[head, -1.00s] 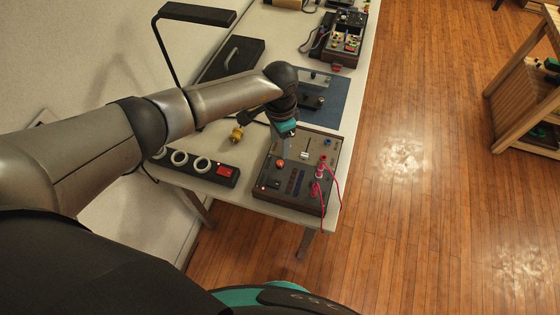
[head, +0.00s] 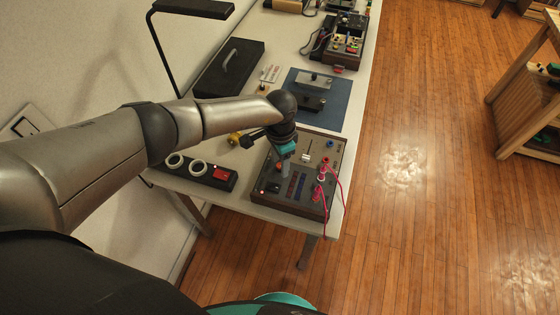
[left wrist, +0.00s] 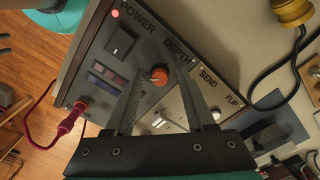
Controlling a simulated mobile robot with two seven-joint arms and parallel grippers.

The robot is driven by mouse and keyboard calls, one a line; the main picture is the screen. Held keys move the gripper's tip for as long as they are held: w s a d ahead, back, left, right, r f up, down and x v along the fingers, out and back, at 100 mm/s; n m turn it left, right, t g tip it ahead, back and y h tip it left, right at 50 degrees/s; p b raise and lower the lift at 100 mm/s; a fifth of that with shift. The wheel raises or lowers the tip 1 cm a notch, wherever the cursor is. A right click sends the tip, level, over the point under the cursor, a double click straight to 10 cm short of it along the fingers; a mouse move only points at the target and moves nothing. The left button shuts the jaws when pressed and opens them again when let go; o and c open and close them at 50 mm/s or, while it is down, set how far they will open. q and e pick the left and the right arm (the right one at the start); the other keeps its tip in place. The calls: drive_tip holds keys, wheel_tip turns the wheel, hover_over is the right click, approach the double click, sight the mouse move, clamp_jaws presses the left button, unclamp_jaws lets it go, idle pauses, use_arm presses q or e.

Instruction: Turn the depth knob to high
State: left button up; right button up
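The control box (head: 285,204) with a grey panel lies at the near end of the bench. In the left wrist view its orange depth knob (left wrist: 159,76) sits under the printed word DEPTH. The knob also shows in the head view (head: 279,166), close beside the fingers. My left gripper (head: 285,170) points down at the panel. In the left wrist view its two fingers (left wrist: 160,85) are apart, with the knob between their tips. I cannot tell whether they touch it or the panel. My right gripper is not in view.
Pink plugs and cables (head: 322,180) stand up on the box's right side. A blue mat (head: 327,117) and black case (head: 229,68) lie farther back.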

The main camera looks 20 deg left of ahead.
use_arm(q)
clamp_jaws()
